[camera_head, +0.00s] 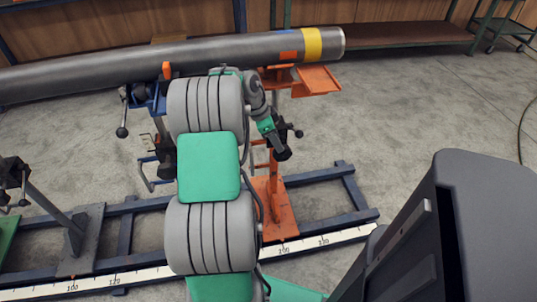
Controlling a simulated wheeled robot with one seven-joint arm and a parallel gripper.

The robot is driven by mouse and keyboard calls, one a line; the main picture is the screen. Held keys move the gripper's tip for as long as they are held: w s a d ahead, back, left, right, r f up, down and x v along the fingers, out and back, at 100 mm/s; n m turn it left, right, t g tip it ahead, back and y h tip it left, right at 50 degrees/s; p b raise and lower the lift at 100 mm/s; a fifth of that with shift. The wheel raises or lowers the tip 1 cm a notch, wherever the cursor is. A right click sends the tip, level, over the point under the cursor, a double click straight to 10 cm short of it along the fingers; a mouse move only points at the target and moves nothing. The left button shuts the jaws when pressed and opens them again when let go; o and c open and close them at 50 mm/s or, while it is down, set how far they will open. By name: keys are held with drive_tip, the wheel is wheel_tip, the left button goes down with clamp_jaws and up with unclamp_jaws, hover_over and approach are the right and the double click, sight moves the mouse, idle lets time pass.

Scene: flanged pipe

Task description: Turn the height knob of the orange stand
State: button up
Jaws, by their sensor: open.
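The orange stand (277,208) rises from the rail frame, right of my arm, and its upper part is partly hidden by the arm. Dark handle parts with a round black end, which look like the height knob (298,133), show on the right side of its post. My gripper (284,153) is the small dark end of my arm, open, close to the stand's post beside the knob. It is small and dark here, so I cannot tell whether it touches the knob or whether the knob lies between the fingers.
A steel pipe (210,50) with a yellow band spans the back, above the stands. A blue stand (150,98) and a grey stand (80,235) are on the left. Blue rails (330,180) and a white scale strip (325,239) cross the floor.

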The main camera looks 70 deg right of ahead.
drive_tip(key=b+x, duration=0.1)
drive_tip(key=x, duration=0.6)
drive_tip(key=shift+w+f, duration=0.1)
drive_tip(key=shift+f, duration=0.15)
drive_tip(key=shift+c, duration=0.2)
clamp_jaws()
